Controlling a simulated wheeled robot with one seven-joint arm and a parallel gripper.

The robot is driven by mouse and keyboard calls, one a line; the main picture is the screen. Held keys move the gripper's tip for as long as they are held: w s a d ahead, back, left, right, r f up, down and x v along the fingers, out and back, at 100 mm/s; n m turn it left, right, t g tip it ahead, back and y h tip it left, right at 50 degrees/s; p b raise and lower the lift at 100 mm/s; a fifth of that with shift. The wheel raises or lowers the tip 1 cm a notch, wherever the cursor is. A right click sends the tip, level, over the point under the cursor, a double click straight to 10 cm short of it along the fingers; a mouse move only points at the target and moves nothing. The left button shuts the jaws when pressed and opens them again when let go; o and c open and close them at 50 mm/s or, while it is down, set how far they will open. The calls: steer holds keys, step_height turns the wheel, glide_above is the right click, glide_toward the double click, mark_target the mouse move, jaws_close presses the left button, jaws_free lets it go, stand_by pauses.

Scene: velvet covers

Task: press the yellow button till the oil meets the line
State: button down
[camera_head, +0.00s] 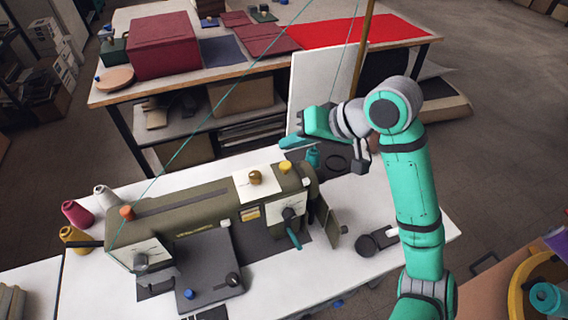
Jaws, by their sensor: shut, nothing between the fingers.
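The yellow button (285,167) sits on top of the olive-green sewing machine (190,208), near its right end. A round amber-brown piece (254,177) stands on a white plate just left of the button. It may be the oil glass, but the oil level and a line are too small to make out. My gripper (290,143) is shut and empty. In the picture its fingertips point left and show just above the yellow button, apart from it. The height of the gap cannot be told.
Thread cones (76,212) stand left of the machine, and an orange knob (127,212) is on its left end. A white upright panel (315,92) stands behind my gripper. The back table (118,97) holds a dark red box (165,45).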

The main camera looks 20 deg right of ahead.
mark_target(290, 166)
steer(key=shift+a+f, duration=0.1)
steer(key=shift+f, duration=1.8)
steer(key=shift+w, duration=0.1)
steer(key=shift+a, duration=0.15)
steer(key=shift+d, duration=0.25)
steer(key=shift+a, duration=0.15)
steer(key=shift+f, duration=0.15)
